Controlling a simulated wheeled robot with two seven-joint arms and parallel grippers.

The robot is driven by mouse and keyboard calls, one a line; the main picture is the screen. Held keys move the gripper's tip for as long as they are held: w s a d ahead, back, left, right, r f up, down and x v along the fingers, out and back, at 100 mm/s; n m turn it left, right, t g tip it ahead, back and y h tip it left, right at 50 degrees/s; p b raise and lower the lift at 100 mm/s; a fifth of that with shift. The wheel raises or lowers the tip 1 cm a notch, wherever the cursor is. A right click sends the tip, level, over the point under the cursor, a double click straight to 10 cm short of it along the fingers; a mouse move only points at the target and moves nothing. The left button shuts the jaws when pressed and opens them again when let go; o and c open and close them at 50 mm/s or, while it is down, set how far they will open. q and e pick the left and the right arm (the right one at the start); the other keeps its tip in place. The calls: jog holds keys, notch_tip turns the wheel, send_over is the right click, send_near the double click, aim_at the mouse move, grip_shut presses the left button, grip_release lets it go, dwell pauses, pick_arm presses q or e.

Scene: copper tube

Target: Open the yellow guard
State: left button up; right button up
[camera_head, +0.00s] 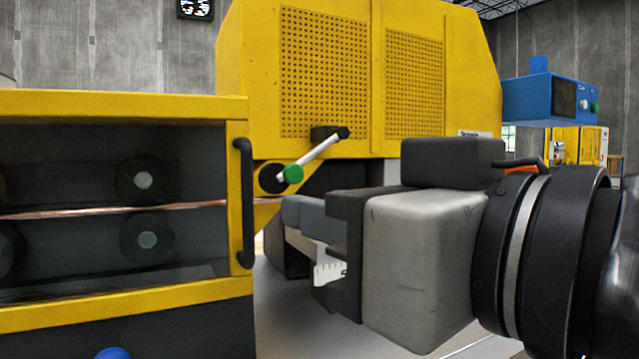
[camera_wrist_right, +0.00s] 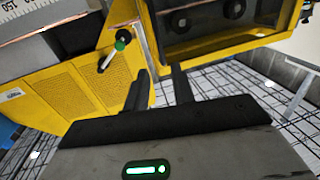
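The yellow guard (camera_head: 120,105) is a yellow-framed cover with a dark see-through window, at the left of the head view. It looks shut over the rollers and copper tube. Its black upright handle (camera_head: 243,203) is on the right side of the frame. The guard also shows at the upper right of the right wrist view (camera_wrist_right: 205,47). My right gripper (camera_head: 300,215) points left toward the handle, with a gap between. In the right wrist view its two fingers (camera_wrist_right: 161,82) stand apart with nothing between them. My left gripper is not in view.
A yellow machine housing (camera_head: 410,90) with perforated panels stands behind. A white lever with a green knob (camera_head: 293,174) sticks out beside the handle, close above my right gripper. The copper tube (camera_head: 120,211) runs behind the window. A blue round thing (camera_head: 112,353) shows at the bottom.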

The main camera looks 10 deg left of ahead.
aim_at(250, 192)
pick_arm(q)
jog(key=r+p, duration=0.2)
jog(key=p, duration=0.3)
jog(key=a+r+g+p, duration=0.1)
jog(key=p, duration=0.4)
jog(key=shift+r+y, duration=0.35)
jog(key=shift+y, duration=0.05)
pick_arm(e)
jog(key=x, duration=1.3)
jog(key=shift+w+a, duration=0.2)
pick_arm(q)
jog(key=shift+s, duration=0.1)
pick_arm(e)
grip_shut()
